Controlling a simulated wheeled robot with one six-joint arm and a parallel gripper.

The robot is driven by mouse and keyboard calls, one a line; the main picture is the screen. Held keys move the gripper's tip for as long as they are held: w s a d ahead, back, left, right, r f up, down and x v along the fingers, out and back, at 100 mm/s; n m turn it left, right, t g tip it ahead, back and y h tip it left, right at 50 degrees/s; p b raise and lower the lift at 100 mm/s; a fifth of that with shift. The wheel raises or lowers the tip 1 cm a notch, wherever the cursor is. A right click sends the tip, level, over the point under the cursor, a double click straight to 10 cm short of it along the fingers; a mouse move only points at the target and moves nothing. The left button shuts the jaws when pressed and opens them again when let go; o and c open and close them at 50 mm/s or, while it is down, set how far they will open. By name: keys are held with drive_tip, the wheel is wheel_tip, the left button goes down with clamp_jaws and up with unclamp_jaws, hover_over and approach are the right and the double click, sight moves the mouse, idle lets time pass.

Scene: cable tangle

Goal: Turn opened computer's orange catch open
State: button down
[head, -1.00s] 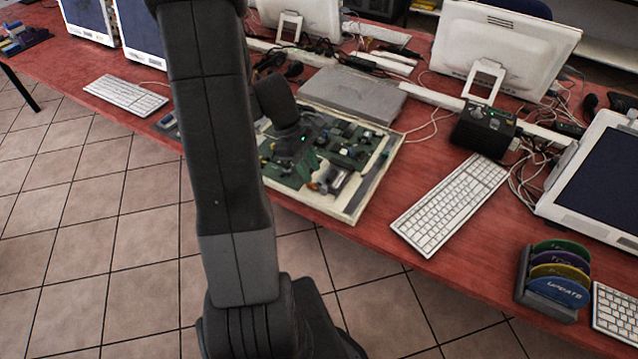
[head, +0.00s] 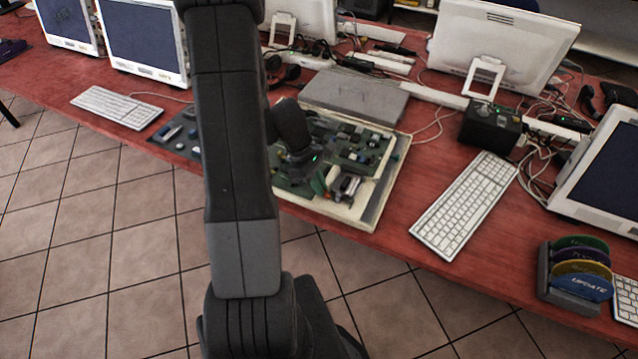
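The opened computer (head: 385,185) lies flat on the red table, a pale-rimmed case with green circuit boards and small parts inside. My gripper (head: 308,168) is at the end of my dark wrist, over the middle of the boards, close to a grey metallic part (head: 346,186) near the case's front edge. Its fingers are too small and dark against the boards to tell whether they are open or shut. I cannot clearly make out the orange catch. My arm hides the left part of the case.
A closed grey flat case (head: 355,97) lies behind the opened computer. A white keyboard (head: 465,207) and a black box (head: 490,128) are to its right. A disc rack (head: 575,275) stands farther right. A dark panel with small parts (head: 178,132) lies left of my arm.

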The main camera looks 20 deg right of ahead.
idle(0.3)
drive_tip(key=m, duration=0.2)
drive_tip(key=m+y, duration=0.1)
drive_tip(key=shift+w+d+m+g, duration=0.15)
drive_tip(key=shift+d+m+g, duration=0.05)
drive_tip(key=shift+m+g, duration=0.2)
drive_tip(key=shift+d+m+y, duration=0.1)
drive_tip(key=shift+m+y, duration=0.6)
drive_tip(key=shift+m, duration=1)
drive_tip(key=c, duration=1.5)
unclamp_jaws()
drive_tip(key=shift+c, duration=0.2)
